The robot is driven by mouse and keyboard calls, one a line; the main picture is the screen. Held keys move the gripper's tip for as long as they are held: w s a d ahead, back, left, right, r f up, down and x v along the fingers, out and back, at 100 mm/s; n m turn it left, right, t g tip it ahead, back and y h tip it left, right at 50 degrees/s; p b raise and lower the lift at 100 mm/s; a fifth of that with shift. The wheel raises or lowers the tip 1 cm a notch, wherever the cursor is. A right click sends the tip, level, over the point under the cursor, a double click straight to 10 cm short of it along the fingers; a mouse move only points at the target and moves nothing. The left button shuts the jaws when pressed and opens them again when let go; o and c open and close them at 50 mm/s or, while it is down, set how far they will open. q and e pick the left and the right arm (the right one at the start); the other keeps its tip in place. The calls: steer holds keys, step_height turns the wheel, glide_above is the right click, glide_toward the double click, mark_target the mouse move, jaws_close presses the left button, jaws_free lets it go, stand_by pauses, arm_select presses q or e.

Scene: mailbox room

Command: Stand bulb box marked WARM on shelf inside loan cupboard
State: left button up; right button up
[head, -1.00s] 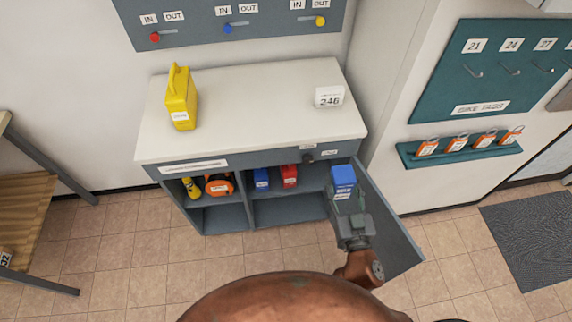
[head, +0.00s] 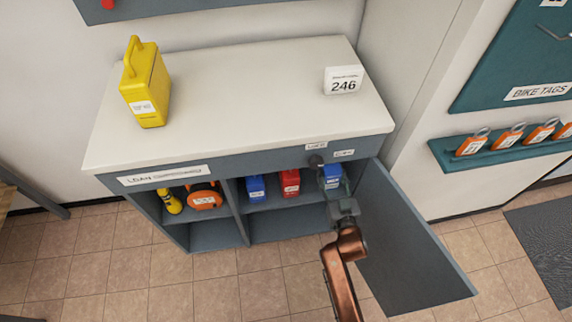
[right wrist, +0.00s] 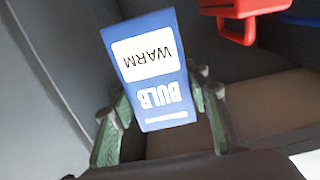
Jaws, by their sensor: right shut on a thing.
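The blue bulb box (head: 332,176) is in the opening of the loan cupboard (head: 250,157), at the right end of its right compartment. In the right wrist view the box (right wrist: 152,68) shows a white label reading WARM and the word BULB, upside down in the picture. My right gripper (head: 336,192) is shut on it, with green fingers on both sides. The box is at the level of the shelf (head: 270,203), right of a red box (head: 290,183) and another blue box (head: 255,188). I cannot tell whether its base touches the shelf. My left gripper is not in view.
The cupboard door (head: 410,245) stands open on the right, close to my right arm. A yellow can (head: 147,85) and a white 246 block (head: 343,80) stand on the top. An orange item (head: 204,196) and a yellow torch-like item (head: 171,201) are in the left compartment.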

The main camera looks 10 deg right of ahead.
steer(key=w, duration=0.7)
arm_select(q)
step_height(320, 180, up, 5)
steer(key=b, duration=0.2)
arm_select(e)
steer(key=f+b, duration=0.1)
steer(key=f, duration=0.4)
steer(key=f+b, duration=0.2)
steer(key=f, duration=0.4)
steer(key=shift+w+d+b, duration=0.15)
steer(key=shift+d+b, duration=0.05)
steer(key=shift+b, duration=0.1)
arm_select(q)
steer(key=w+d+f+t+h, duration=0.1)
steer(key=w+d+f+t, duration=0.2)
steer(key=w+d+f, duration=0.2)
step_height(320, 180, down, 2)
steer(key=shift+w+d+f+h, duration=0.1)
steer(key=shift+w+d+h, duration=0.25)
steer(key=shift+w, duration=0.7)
arm_select(e)
steer(key=shift+r, duration=0.1)
steer(key=shift+f, duration=0.2)
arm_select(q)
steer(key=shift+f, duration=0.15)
arm_select(e)
steer(key=o, duration=1.2)
